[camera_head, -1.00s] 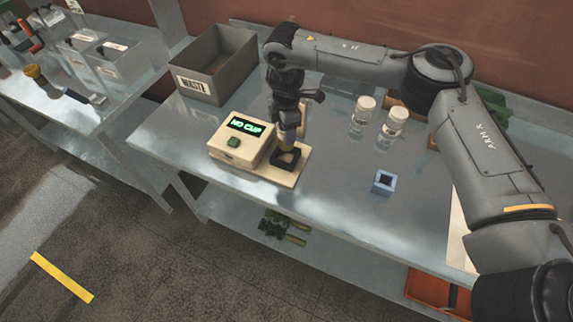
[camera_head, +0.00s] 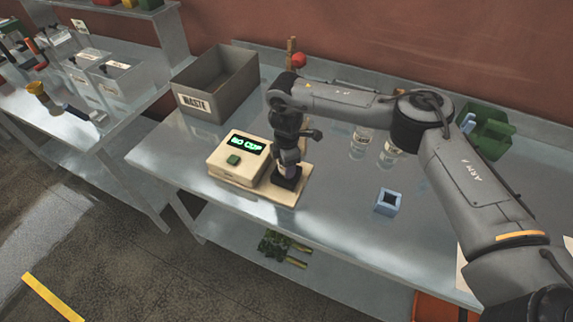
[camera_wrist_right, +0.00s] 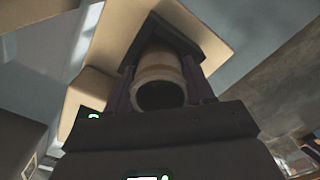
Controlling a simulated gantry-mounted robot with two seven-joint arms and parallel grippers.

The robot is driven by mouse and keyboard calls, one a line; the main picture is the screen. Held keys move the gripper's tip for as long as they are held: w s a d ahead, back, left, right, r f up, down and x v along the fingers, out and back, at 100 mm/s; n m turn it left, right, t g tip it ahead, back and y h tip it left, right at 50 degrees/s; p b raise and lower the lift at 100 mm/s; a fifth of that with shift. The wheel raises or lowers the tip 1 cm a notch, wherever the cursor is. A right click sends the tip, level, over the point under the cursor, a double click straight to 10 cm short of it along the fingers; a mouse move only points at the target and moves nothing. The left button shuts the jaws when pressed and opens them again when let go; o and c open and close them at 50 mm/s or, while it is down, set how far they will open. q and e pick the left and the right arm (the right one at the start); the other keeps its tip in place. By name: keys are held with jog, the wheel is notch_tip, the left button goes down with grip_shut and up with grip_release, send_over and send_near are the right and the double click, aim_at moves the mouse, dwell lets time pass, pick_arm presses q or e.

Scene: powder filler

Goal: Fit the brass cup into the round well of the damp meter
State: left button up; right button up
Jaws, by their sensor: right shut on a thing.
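The cream damp meter (camera_head: 238,158) stands near the bench's front edge, its green display reading "NO CUP". Its dark square well block (camera_head: 287,182) sits on the base at the right end. My right gripper (camera_head: 290,165) points down just above this block. In the wrist view my right gripper (camera_wrist_right: 165,92) is shut on the brass cup (camera_wrist_right: 158,72), a pale tan cylinder with a dark round mouth, with the dark block close behind it. Whether the cup's lower end is inside the well or only above it cannot be told. My left gripper is not in view.
A grey waste bin (camera_head: 216,85) stands behind the meter. The bench between the meter and the blue holder is clear.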

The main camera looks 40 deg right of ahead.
jog(key=o, duration=1.1)
jog(key=shift+f, duration=0.15)
